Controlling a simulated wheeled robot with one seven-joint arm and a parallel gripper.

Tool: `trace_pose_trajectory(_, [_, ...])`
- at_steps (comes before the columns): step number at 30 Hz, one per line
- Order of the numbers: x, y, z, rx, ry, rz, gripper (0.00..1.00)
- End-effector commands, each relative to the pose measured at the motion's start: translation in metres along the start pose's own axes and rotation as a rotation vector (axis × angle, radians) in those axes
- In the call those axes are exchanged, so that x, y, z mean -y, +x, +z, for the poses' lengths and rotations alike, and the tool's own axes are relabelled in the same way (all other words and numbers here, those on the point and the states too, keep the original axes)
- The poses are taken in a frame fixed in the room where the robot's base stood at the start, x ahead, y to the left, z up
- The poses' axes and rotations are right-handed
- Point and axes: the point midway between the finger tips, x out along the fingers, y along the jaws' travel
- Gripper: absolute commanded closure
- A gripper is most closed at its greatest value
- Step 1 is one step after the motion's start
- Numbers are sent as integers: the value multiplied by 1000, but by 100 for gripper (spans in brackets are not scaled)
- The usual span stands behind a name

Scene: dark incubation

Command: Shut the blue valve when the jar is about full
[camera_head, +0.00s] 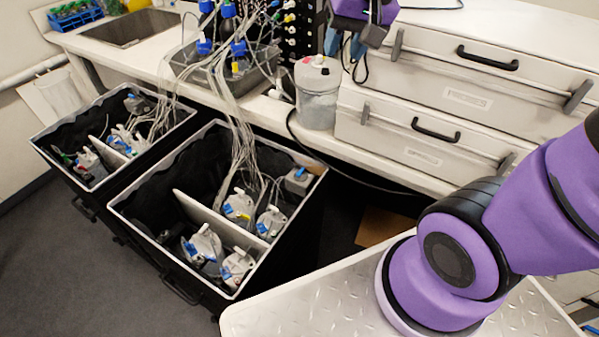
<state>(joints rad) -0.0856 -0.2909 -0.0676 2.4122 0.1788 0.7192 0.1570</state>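A translucent jar (318,108) with a white lid stands upright on the counter, left of the white cases. Its lower part looks greyer than its top, but I cannot read the fill level clearly. Several blue valves hang on clear tubes left of it, among them one lower left (204,46) and one nearer the jar (238,47). I cannot tell which one feeds the jar, or whether any is open or shut. My gripper (352,50) is at the top edge, above and slightly right of the jar, partly cut off. Its fingertips are small and dark, and their gap is unclear.
Two black bins (118,200) hold bottles and tubing on the floor in front of the counter. A metal basin (190,62) sits under the tubes. White drawer-like cases (465,100) stand to the right. A black cable runs past the jar's base.

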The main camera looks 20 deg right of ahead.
Motion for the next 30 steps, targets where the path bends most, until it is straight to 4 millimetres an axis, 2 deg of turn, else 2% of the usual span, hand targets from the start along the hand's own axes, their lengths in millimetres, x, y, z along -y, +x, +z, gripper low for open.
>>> trace_pose_trajectory(1, [3,15,-8,23,28,1,61])
trace_pose_trajectory(6, [10,61,-32,69,130,3,61])
trace_pose_trajectory(15, [15,155,-61,138,311,46,61])
trace_pose_trajectory(24, [6,260,-69,177,484,135,61])
trace_pose_trajectory(30, [-9,330,-61,186,587,213,61])
